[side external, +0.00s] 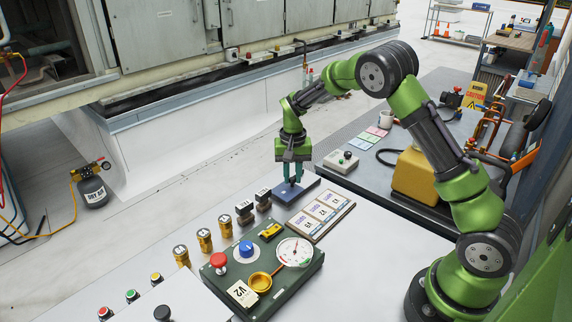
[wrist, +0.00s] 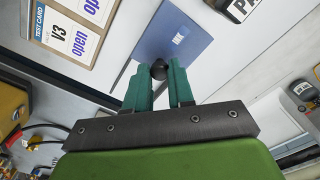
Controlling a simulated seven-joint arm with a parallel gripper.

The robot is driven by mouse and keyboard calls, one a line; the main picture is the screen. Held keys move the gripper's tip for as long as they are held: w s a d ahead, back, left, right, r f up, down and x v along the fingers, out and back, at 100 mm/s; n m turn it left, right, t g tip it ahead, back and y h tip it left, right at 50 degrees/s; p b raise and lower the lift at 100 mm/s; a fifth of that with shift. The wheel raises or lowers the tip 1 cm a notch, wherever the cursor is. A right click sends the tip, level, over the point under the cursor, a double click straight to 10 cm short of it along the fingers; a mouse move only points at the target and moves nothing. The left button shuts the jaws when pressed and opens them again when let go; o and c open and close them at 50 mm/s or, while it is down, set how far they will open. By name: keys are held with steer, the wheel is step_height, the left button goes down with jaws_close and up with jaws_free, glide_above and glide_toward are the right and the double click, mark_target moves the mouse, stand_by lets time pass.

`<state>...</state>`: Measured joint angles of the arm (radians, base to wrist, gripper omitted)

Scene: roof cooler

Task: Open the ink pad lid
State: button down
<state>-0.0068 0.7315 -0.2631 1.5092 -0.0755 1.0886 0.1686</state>
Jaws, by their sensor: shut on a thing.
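The ink pad (side external: 288,192) is a flat blue-grey box near the far edge of the white table in the side view. Its blue lid, lettered "INK", shows in the wrist view (wrist: 185,38). A small dark round knob (wrist: 158,70) sits at the lid's near edge. My gripper (side external: 293,182) points down over the pad, and its teal fingers (wrist: 158,84) are closed on the knob. The lid looks flat on the pad in the side view; whether it is lifted at all I cannot tell.
Test cards (side external: 324,211) on a board lie right beside the pad. A green panel (side external: 280,275) with a gauge and knobs is nearer. Behind is a dark bench with a yellow case (side external: 416,176).

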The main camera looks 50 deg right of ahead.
steer(key=d, duration=0.7)
steer(key=shift+d, duration=0.15)
steer(key=c, duration=1)
jaws_free()
step_height(320, 180, up, 17)
